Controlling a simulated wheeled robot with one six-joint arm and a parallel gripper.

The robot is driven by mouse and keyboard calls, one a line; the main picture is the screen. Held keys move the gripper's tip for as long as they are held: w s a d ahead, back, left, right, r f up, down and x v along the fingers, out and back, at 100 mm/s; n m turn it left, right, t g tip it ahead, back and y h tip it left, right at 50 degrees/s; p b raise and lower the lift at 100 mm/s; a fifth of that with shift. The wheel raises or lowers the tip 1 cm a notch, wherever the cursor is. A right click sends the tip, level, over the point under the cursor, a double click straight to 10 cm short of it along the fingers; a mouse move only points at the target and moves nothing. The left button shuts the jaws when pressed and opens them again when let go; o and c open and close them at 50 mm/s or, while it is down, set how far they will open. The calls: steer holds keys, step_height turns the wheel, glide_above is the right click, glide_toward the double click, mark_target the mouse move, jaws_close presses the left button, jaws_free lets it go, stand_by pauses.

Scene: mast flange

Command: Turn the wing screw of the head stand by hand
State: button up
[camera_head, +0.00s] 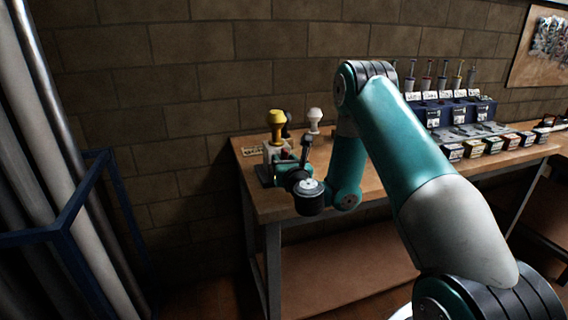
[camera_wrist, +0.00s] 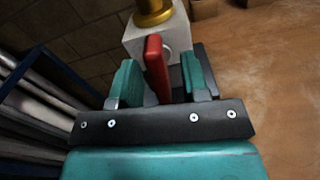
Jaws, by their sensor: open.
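The head stand shows in the head view as a pale block (camera_head: 270,150) with a yellow knob-shaped top (camera_head: 277,118), near the left end of the workbench. In the wrist view its grey-white block (camera_wrist: 178,28) is ahead of my gripper, with the gold piece (camera_wrist: 153,10) on top. The red wing screw (camera_wrist: 154,62) stands upright at the front of the block. My gripper (camera_wrist: 159,68) is open, with one teal finger on each side of the red wing. A gap shows on both sides. In the head view my gripper partly hides the stand and screw.
A white knob-shaped piece (camera_head: 314,116) stands behind the stand. Small boxes (camera_head: 482,147) and blue holders with tools (camera_head: 450,112) line the bench's right part. The bench top (camera_head: 390,158) has bare wood between. A blue frame (camera_head: 75,205) stands at left.

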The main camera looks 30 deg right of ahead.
steer(key=shift+s+a+f+b, duration=0.2)
steer(key=shift+s+b, duration=0.4)
steer(key=shift+b, duration=0.55)
steer(key=shift+s+a+f+b, duration=0.15)
steer(key=shift+s+b, duration=0.4)
steer(key=shift+b, duration=0.55)
steer(key=shift+b+v, duration=1.05)
steer(key=shift+b, duration=0.2)
steer(key=shift+s+r, duration=0.15)
steer(key=shift+r, duration=0.2)
